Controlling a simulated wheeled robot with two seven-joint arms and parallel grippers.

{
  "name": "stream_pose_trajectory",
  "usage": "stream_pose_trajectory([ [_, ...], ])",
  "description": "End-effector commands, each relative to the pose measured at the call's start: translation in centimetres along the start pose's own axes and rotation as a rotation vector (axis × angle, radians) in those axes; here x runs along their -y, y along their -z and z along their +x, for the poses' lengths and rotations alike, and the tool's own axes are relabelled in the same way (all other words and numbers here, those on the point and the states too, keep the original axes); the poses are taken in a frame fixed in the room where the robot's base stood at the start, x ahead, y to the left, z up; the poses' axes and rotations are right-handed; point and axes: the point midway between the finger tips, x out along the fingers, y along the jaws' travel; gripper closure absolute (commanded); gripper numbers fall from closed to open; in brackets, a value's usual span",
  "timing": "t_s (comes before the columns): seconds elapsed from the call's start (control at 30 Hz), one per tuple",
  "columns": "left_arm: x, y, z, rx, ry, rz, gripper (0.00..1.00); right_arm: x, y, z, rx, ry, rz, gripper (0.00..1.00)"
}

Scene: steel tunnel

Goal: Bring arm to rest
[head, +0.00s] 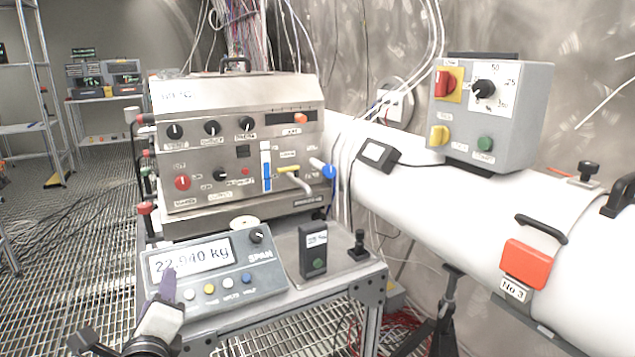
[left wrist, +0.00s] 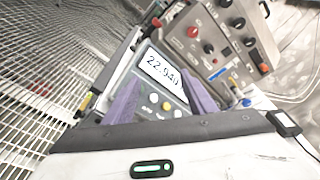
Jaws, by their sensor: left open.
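My left gripper (head: 169,274) is at the lower left of the head view, in front of the grey scale display unit (head: 212,268). Its purple fingers stand apart in the left wrist view (left wrist: 163,76), with nothing between them but the view of the unit beyond. The unit's screen (head: 190,259) reads 22.940 kg, and one finger overlaps its lower left edge in the head view. I cannot tell whether the finger touches the unit. My right gripper does not show.
The unit sits on a metal cart (head: 345,277) with a dark handheld box (head: 313,250) and a small black joystick (head: 359,246). A steel control panel (head: 235,150) stands behind. A white pipe (head: 450,205) runs along the right. Open grating floor (head: 60,240) lies left.

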Motion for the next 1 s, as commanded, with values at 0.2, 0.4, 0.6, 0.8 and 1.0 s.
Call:
stream_pose_trajectory([
  [0.2,-10.6,12.3,-5.5,-0.304,-0.187,-0.601,0.49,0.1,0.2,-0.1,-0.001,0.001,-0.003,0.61],
  [0.4,-19.6,20.4,-14.4,-0.421,-0.538,-1.213,0.49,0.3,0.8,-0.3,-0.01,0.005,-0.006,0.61],
  [0.6,-25.3,24.2,-22.6,-0.357,-0.87,-1.669,0.49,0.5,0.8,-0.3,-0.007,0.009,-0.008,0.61],
  [0.8,-26.9,25.2,-25.6,-0.293,-0.998,-1.841,0.49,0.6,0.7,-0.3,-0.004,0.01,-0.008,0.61],
  [1.0,-27.0,25.2,-25.6,-0.29,-1.002,-1.848,0.49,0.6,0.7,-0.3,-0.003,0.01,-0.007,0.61],
])
